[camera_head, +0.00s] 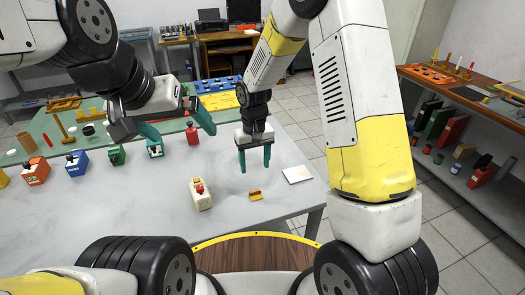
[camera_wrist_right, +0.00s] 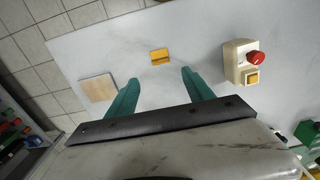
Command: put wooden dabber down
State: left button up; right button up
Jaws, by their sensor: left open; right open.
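A small yellow-orange block (camera_head: 255,194) with a dark band lies on the grey table (camera_head: 160,220), and it also shows in the right wrist view (camera_wrist_right: 160,57). I cannot tell for sure whether it is the wooden dabber. My right gripper (camera_head: 254,165) is open and empty, pointing down above the table behind the block. In the right wrist view its teal fingers (camera_wrist_right: 160,77) are spread, with the block beyond the tips and apart from them. My left gripper (camera_head: 184,136) is open and empty, over the left part of the table.
A beige box with a red button (camera_head: 201,195) stands left of the block. A flat pale square (camera_head: 297,174) lies to its right near the table edge. Orange (camera_head: 36,171), blue (camera_head: 76,163) and green (camera_head: 116,155) boxes stand at the left. The front of the table is clear.

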jog(key=s+d+r+t, duration=0.15)
jog(key=d+r, duration=0.25)
jog(key=r, duration=0.6)
jog(key=s+d+r+m+t+y, duration=0.1)
jog(key=s+d+r+t, duration=0.1)
jog(key=s+d+r, duration=0.3)
jog(key=s+d+r+m+t+y, duration=0.1)
jog(key=s+d+r, duration=0.4)
jog(key=s+r, duration=0.6)
jog(key=shift+s+d+m+t, duration=0.15)
jog(key=shift+s+m+t, duration=0.35)
jog(key=shift+s+t, duration=0.55)
jog(key=shift+s, duration=0.2)
